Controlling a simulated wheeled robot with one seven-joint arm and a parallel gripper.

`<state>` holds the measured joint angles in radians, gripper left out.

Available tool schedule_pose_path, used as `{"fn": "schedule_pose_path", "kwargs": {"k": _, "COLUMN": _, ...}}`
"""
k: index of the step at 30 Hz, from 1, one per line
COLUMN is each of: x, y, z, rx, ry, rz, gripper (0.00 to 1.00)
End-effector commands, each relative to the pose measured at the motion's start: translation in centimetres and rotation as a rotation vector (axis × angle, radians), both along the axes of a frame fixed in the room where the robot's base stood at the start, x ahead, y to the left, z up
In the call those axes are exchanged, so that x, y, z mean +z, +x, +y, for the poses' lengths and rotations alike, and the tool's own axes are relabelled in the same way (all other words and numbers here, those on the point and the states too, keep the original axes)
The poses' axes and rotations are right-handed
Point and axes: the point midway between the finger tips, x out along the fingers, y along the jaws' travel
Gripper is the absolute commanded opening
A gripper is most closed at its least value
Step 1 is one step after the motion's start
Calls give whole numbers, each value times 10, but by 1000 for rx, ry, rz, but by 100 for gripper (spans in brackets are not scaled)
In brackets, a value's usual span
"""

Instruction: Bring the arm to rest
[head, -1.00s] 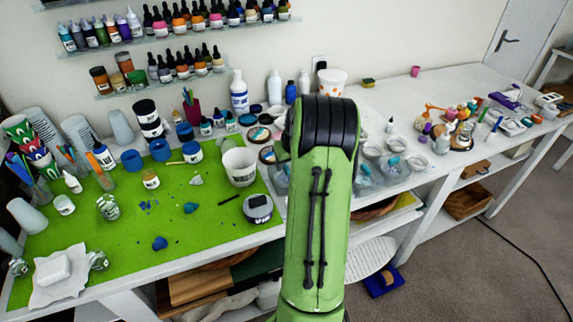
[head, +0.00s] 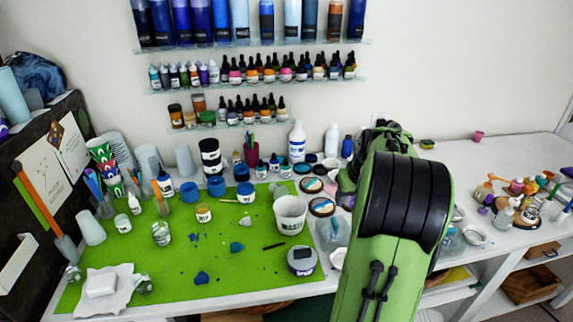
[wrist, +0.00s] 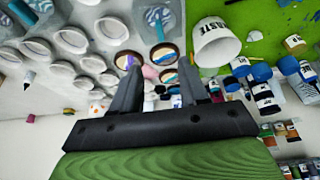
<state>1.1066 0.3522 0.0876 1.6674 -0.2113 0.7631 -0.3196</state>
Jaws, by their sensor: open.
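My green and black arm rises in front of the workbench at the right of centre in the head view. My gripper is mostly hidden behind the arm there. The wrist view shows my gripper (wrist: 160,88), with two dark fingers apart and nothing held between them. Past the fingertips are two round coasters (wrist: 163,53) and a white cup (wrist: 215,42), upside down in that view. The same cup (head: 291,216) stands upright on the green mat in the head view, to the left of my arm.
A green mat (head: 120,255) covers the bench's left part, with blue pieces, jars and a crumpled white sheet (head: 104,289). Wall shelves (head: 240,92) hold several bottles. A dark board (head: 40,180) stands at the far left. White bare table (head: 480,158) shows at the right.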

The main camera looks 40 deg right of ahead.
Motion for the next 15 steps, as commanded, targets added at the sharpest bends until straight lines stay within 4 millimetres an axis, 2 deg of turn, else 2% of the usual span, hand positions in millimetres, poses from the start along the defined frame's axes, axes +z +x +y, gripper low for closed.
{"fn": "schedule_pose_path", "kwargs": {"k": 6, "x": 0, "y": 1, "z": 1, "rx": 2, "ry": -1, "rz": 0, "gripper": 44}}
{"fn": "schedule_pose_path", "kwargs": {"k": 8, "x": 6, "y": 6, "z": 12, "rx": 18, "ry": -5, "rz": 0, "gripper": 44}}
{"fn": "schedule_pose_path", "kwargs": {"k": 11, "x": 27, "y": 22, "z": 64, "rx": 83, "ry": -22, "rz": 1, "gripper": 44}}
{"fn": "schedule_pose_path", "kwargs": {"k": 13, "x": 46, "y": 28, "z": 122, "rx": 148, "ry": -37, "rz": 0, "gripper": 44}}
{"fn": "schedule_pose_path", "kwargs": {"k": 15, "x": 60, "y": 22, "z": 183, "rx": 217, "ry": -49, "rz": -6, "gripper": 44}}
